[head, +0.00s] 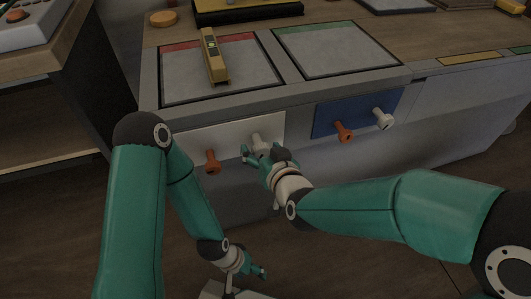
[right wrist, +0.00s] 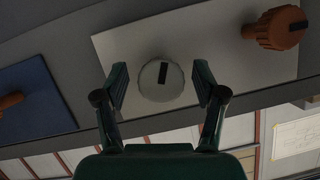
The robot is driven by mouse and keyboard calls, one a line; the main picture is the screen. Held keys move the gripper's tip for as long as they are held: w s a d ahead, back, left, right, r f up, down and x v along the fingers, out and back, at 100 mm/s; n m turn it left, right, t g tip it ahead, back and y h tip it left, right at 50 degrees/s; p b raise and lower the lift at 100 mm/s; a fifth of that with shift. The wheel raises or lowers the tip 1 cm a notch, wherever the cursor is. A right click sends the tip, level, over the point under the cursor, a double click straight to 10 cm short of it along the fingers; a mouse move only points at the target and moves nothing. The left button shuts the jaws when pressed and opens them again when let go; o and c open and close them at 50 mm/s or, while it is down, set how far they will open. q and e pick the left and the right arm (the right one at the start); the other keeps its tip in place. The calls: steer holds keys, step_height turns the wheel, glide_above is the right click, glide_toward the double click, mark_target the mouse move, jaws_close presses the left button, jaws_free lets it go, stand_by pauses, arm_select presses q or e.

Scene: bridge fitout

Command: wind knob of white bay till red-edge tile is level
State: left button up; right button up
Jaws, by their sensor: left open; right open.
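The white bay panel (head: 232,134) carries an orange knob (head: 211,161) and a white knob (head: 258,142). The red-edge tile (head: 185,84) lies above it in the counter top, with a yellow spirit level (head: 213,57) across it; its bubble is too small to read. My right gripper (head: 258,155) is open at the white knob. In the right wrist view, the white knob (right wrist: 161,81), with a dark mark, lies between its spread fingers, neither visibly touching. The orange knob (right wrist: 275,27) is beyond the fingers. My left gripper (head: 262,272) is open and empty, low near the floor.
A blue bay panel (head: 325,115) to the right carries an orange knob (head: 343,131) and a white knob (head: 382,117). A green-edge tile (head: 335,48) lies beside the red-edge one. A shelf unit (head: 60,120) stands at left. Open floor lies in front of the counter.

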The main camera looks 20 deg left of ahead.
steer(key=v, duration=1.2)
steer(key=shift+w+d, duration=0.1)
